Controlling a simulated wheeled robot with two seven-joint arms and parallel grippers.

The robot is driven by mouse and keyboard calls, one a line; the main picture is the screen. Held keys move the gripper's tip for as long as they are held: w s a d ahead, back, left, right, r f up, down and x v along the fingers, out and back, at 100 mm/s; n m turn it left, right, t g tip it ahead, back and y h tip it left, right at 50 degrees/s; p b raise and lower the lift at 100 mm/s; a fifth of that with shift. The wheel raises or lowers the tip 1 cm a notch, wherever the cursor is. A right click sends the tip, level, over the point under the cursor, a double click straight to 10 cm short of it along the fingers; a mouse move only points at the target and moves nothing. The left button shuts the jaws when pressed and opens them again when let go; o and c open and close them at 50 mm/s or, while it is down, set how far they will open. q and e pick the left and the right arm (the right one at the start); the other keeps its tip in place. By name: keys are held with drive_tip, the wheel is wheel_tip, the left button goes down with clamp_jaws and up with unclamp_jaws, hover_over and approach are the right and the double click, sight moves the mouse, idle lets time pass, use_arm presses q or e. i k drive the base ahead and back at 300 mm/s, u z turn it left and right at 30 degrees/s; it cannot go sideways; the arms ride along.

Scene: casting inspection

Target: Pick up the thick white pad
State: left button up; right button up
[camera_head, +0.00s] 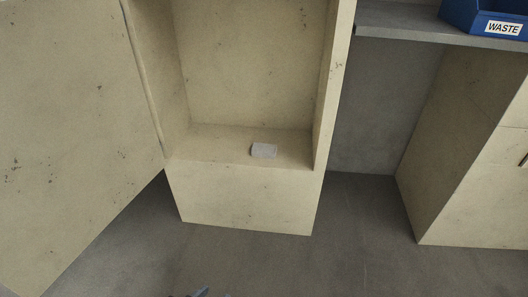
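The thick white pad (264,151) lies flat on the floor of an open cream cabinet compartment (215,145), right of its middle and near the front edge. Nothing touches or covers it. A small dark bluish piece, seemingly the tip of my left gripper (200,293), just shows at the bottom edge of the head view. It is well below and apart from the pad, and too little shows to tell if it is open or shut. My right gripper is not in view.
The cabinet door (75,140) stands swung open on the left. The right side wall (333,85) bounds the compartment. A grey shelf (410,25) carries a blue bin labelled WASTE (490,15) at the upper right. Another cream cabinet (465,150) stands right. The grey floor (330,250) in front is clear.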

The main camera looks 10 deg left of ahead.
sight(265, 151)
drive_tip(key=u, duration=0.8)
drive_tip(key=i, duration=0.8)
drive_tip(key=u, duration=0.4)
drive_tip(key=i, duration=1.15)
drive_tip(key=z, duration=0.75)
